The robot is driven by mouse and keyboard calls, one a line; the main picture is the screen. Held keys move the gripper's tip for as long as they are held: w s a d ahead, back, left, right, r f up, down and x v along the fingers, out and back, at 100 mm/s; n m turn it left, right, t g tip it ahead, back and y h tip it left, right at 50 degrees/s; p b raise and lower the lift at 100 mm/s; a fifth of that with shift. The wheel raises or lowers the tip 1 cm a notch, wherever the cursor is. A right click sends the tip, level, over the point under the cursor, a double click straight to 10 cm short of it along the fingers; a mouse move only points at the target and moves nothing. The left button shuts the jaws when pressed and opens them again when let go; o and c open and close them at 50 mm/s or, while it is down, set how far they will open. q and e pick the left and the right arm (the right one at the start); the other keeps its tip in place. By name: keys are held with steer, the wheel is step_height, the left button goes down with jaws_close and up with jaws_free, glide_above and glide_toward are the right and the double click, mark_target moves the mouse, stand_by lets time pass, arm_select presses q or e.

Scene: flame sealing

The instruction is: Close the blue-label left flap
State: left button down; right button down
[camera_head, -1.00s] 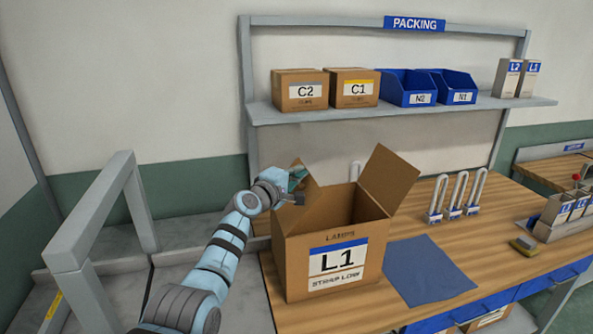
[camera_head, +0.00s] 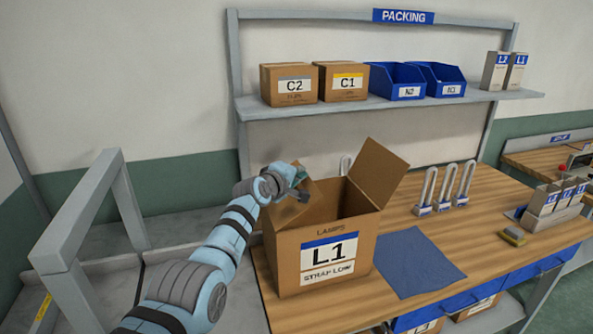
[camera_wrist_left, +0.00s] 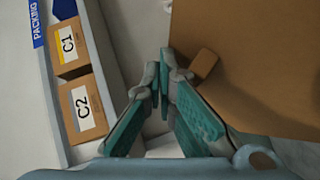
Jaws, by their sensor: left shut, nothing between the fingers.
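The cardboard box L1 (camera_head: 290,262), with a blue-striped label (camera_head: 328,252) on its front, stands open on the wooden bench. Its left flap (camera_head: 290,214) leans inward over the opening, partly hidden by my left gripper. Its right flap (camera_head: 378,172) stands up and tilts outward. My left gripper (camera_head: 302,180) is shut and empty, at the outer upper side of the left flap; contact cannot be told. In the left wrist view the closed fingers (camera_wrist_left: 166,75) sit beside a large brown cardboard surface (camera_wrist_left: 260,65). My right gripper is out of view.
A blue mat (camera_head: 418,262) lies right of the box. Several white looped items (camera_head: 444,188) stand behind it. A grey frame (camera_head: 75,225) stands at the left.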

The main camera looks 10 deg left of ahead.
mark_target(310, 184)
arm_select(q)
steer(key=shift+w+d+f, duration=0.35)
steer(key=shift+d+f, duration=0.4)
steer(key=shift+f, duration=0.15)
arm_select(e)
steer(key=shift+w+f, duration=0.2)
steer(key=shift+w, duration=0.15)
arm_select(q)
steer(key=shift+w+d+f+b, duration=0.2)
steer(key=shift+d+f+b, duration=0.15)
steer(key=shift+f, duration=0.35)
steer(key=shift+w+d+f+b, duration=0.25)
steer(key=shift+d+f, duration=0.15)
steer(key=shift+f, duration=0.25)
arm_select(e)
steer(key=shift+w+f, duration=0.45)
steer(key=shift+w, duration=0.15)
